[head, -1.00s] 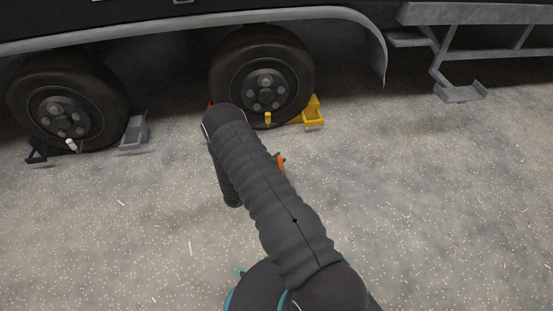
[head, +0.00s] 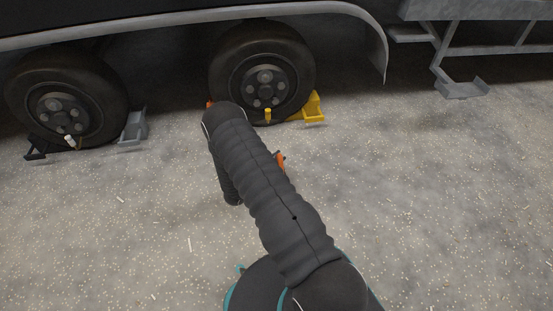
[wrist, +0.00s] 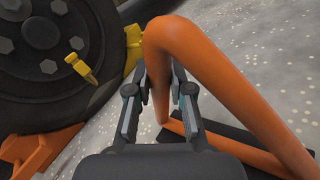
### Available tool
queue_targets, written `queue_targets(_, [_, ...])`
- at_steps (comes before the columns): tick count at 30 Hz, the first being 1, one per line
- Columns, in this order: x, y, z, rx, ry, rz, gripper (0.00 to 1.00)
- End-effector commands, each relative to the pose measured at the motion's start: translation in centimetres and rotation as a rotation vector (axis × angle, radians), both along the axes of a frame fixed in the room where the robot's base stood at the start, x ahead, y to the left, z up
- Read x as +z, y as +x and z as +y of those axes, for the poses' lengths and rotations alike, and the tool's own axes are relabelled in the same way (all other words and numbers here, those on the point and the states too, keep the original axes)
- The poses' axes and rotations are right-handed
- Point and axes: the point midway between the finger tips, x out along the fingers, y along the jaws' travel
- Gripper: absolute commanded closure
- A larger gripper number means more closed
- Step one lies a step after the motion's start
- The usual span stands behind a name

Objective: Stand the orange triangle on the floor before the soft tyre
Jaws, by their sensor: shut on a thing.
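The orange triangle (wrist: 222,85) has a tubular frame and a dark base (wrist: 245,145). In the wrist view, my gripper (wrist: 158,88) is shut on one of its tubes, with a finger on each side. In the head view my arm hides the gripper and most of the triangle; only a small orange part (head: 280,159) shows. I cannot tell whether the base touches the floor. The right tyre (head: 225,70) has a yellow piece (head: 267,115) low on it and fills the left of the wrist view (wrist: 20,95). I cannot tell which tyre is soft.
A yellow chock (head: 313,108) and an orange chock (wrist: 35,150) flank the right tyre. The left tyre (head: 112,95) has a grey chock (head: 133,128) and a black one (head: 38,147). A metal step (head: 462,88) hangs at right. The speckled floor (head: 430,200) is clear in front.

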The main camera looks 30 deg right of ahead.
Motion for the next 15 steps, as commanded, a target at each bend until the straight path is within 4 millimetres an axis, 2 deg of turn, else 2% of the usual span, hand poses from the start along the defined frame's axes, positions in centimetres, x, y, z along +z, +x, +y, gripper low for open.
queue_targets(6, [-0.43, 0.01, 0.00, 0.000, -0.001, 0.000, 1.00])
queue_targets(7, [-0.35, 0.02, 0.00, 0.000, -0.001, 0.000, 0.74])
queue_targets(10, [-0.32, 0.02, 0.00, 0.000, 0.000, 0.000, 0.50])
queue_targets(15, [-0.34, 0.01, 0.00, 0.000, 0.000, 0.000, 0.50])
